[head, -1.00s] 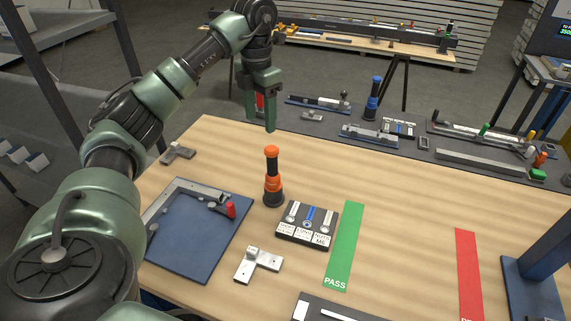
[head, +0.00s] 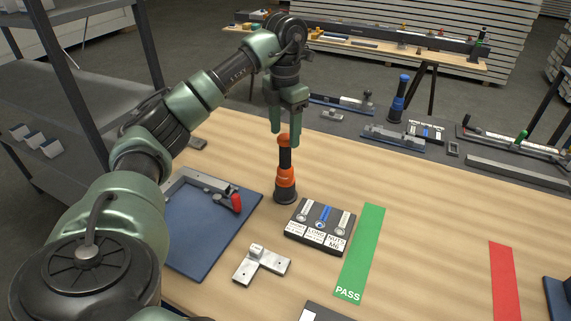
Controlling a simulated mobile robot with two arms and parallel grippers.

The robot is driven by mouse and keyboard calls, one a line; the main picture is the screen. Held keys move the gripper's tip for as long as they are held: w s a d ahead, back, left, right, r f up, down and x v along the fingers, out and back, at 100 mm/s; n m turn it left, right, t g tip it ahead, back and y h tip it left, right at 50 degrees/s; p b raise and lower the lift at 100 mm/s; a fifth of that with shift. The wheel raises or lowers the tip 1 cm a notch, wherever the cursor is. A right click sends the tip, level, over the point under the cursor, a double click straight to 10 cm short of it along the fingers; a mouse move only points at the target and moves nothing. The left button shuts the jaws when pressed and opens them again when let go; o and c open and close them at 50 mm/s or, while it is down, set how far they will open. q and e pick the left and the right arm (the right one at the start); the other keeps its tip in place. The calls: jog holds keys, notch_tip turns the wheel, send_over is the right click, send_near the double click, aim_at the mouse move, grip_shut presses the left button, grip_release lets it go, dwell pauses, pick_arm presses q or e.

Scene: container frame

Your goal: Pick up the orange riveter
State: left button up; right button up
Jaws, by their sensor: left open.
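The orange riveter (head: 285,178) stands upright on the wooden table, with an orange top, a black middle and a dark base. My left gripper (head: 285,140) points down with its two green fingers apart, one on each side of the riveter's orange top in the picture. Whether the fingers touch the riveter cannot be told. My right gripper is not in view.
A black tray with labelled slots (head: 320,228) lies just right of the riveter. A blue plate with a red-handled clamp (head: 214,230) is to the left. A metal bracket (head: 262,265) lies in front. Green PASS (head: 361,252) and red (head: 504,280) strips lie right.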

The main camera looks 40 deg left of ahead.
aim_at(286, 151)
pick_arm(q)
jog(key=shift+f, duration=0.6)
jog(key=f, duration=0.1)
jog(key=f+p, duration=0.1)
jog(key=f, duration=0.1)
jog(key=f+p, duration=0.1)
jog(key=shift+s+d+f, duration=0.1)
jog(key=shift+d+f, duration=0.1)
jog(key=shift+d, duration=0.05)
jog(key=shift+f, duration=0.55)
grip_shut()
jog(key=shift+r, duration=0.1)
notch_tip(286, 151, up, 8)
jog(key=shift+f+b, duration=0.2)
jog(key=shift+b, duration=0.3)
notch_tip(286, 151, up, 12)
jog(key=p, duration=0.4)
jog(key=shift+r, duration=0.2)
